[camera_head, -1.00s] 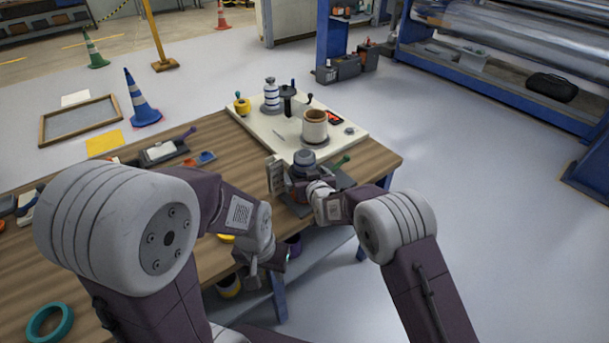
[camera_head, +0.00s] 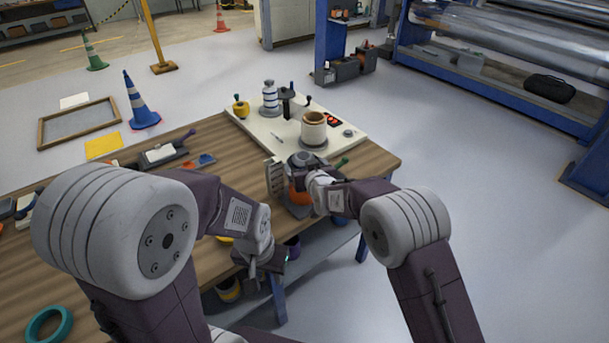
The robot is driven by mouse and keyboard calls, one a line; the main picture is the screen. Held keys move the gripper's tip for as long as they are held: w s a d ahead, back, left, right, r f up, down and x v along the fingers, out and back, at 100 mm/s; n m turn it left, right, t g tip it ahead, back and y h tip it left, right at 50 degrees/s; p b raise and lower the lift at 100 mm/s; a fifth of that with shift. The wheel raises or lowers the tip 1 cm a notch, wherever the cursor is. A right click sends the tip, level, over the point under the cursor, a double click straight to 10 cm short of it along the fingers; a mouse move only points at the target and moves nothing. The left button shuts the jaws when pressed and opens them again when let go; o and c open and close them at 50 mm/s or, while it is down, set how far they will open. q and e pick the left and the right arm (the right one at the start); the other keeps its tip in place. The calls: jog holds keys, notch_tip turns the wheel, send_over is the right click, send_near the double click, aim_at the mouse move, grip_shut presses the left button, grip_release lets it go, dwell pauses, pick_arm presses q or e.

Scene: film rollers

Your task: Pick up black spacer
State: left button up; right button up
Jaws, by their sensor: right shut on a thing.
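A dark spacer-like round piece (camera_head: 303,159) shows at the right end of the wooden table. My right gripper (camera_head: 299,173) is at this piece and is shut on it; the fingers are partly hidden behind my wrist. An orange part (camera_head: 298,194) shows just below the gripper, in the dark fixture there. My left gripper (camera_head: 263,266) hangs low in front of the table edge, apart from the spacer. Its fingers are too small and dark to tell whether they are open or shut.
A white board (camera_head: 255,128) behind carries a brown-rimmed cup (camera_head: 313,127), a striped bottle (camera_head: 270,96) and a yellow pot (camera_head: 241,106). A pale upright block (camera_head: 274,176) stands close left of my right gripper. A teal ring (camera_head: 49,325) lies at the lower left.

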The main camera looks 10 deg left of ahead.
notch_tip(320, 180, up, 11)
jog(key=p, duration=0.2)
jog(key=shift+r+p, duration=0.2)
jog(key=shift+p, duration=0.1)
notch_tip(320, 180, up, 12)
jog(key=p, duration=0.9)
jog(key=shift+r, duration=0.15)
jog(key=shift+w+d+r+m+t, duration=0.1)
jog(key=shift+w+r+m+t, duration=0.1)
jog(key=shift+r+m+t, duration=0.15)
